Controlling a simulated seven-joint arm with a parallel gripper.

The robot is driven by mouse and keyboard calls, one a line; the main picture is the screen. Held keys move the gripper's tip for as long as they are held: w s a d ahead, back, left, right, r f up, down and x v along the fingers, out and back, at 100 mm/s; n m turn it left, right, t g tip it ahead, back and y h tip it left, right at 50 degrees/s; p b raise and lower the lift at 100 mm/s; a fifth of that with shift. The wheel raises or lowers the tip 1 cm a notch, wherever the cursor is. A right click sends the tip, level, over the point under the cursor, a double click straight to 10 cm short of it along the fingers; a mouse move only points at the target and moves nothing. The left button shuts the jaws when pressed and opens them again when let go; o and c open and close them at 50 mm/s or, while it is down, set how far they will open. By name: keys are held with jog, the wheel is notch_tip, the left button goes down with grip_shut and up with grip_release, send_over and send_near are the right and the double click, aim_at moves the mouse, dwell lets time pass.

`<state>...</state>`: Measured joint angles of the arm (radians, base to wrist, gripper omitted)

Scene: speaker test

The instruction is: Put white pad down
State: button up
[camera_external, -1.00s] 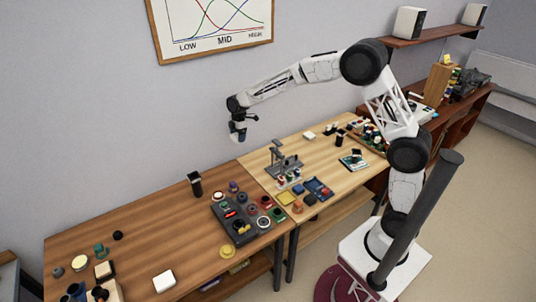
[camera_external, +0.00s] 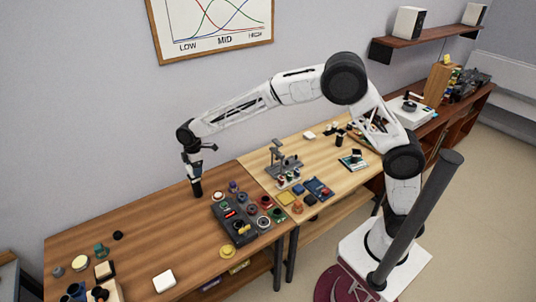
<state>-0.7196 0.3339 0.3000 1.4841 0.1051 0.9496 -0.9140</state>
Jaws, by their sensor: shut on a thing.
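My gripper (camera_external: 195,177) is low over the back of the left wooden table, directly over a black cylinder (camera_external: 197,190). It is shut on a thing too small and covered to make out. I cannot tell whether it touches the cylinder. A white square pad (camera_external: 164,280) lies flat near the front edge of the same table, well apart from my gripper. Another small white block (camera_external: 309,135) lies at the back of the lighter table.
A dark panel with knobs and buttons (camera_external: 232,226) stands right of my gripper. Yellow and blue trays (camera_external: 286,199) and a grey stand (camera_external: 283,160) are on the lighter table. Dark cups (camera_external: 75,290) crowd the left corner. The middle of the left table (camera_external: 160,235) is clear.

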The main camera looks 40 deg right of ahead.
jog(key=s+a, duration=1.2)
jog(key=a, duration=0.4)
send_over(179, 236)
notch_tip(179, 236, down, 11)
jog(key=shift+s+d+f, duration=0.1)
jog(key=shift+f, duration=0.05)
jog(key=shift+f, duration=3.05)
jog(key=shift+f, duration=1.85)
jog(key=shift+f, duration=0.15)
